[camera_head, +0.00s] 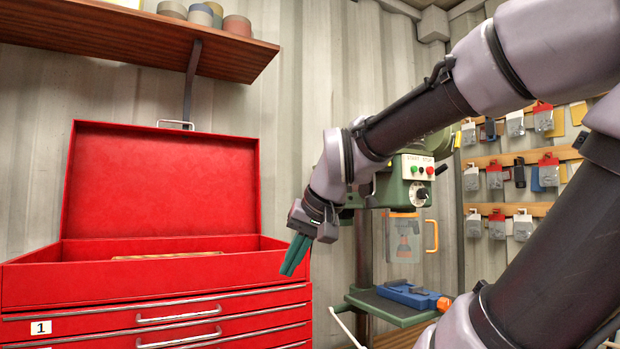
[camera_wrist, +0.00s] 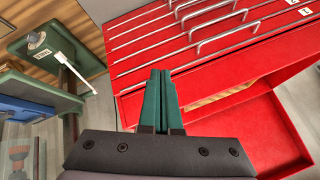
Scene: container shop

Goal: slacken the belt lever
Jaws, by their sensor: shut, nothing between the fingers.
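My gripper (camera_head: 296,256) is shut and empty, its green fingers hanging in the air beside the right end of the open red tool chest. In the wrist view its fingers (camera_wrist: 162,98) are together in front of the chest. The green drill press (camera_head: 417,166) stands to the right, behind my arm, with a control box of buttons and a dial. My arm hides much of its head. I cannot make out a belt lever there. A white rod (camera_head: 345,326) shows low beside the press table; it also shows in the wrist view (camera_wrist: 70,62), apart from my gripper.
The red chest (camera_head: 130,285) has its lid up and fills the left. A wooden shelf (camera_head: 150,38) hangs above it. A blue tool (camera_head: 408,293) lies on the green press table (camera_head: 380,305). A clear guard (camera_head: 405,238) hangs above the table. Pegboard goods (camera_head: 495,175) line the right wall.

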